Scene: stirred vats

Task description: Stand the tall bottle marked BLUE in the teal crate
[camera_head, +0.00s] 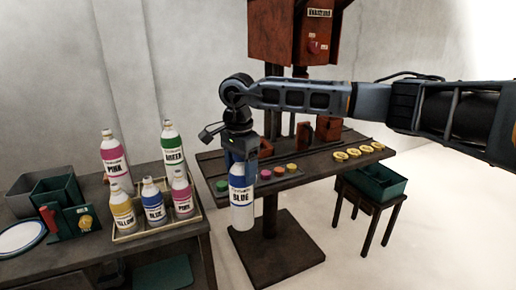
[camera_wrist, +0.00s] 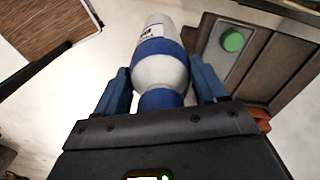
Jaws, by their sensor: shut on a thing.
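The tall bottle marked BLUE (camera_head: 242,197), white with a blue band, hangs upright from my gripper (camera_head: 240,160) in the head view. My gripper is shut on its upper part. In the wrist view the bottle (camera_wrist: 160,70) sits between the two blue fingers. It is in the air, in front of the left end of the machine table. The teal crate (camera_head: 376,183) stands on a small dark stool at the right. It looks empty from here, though part of its floor is hidden by its walls.
The machine table (camera_head: 315,165) bears coloured buttons and several yellow rings, between bottle and crate. A tray (camera_head: 157,228) at left holds several bottles, including a small BLUE one (camera_head: 154,201). A grey bin (camera_head: 35,190) and a plate (camera_head: 22,237) are further left. Floor at right is clear.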

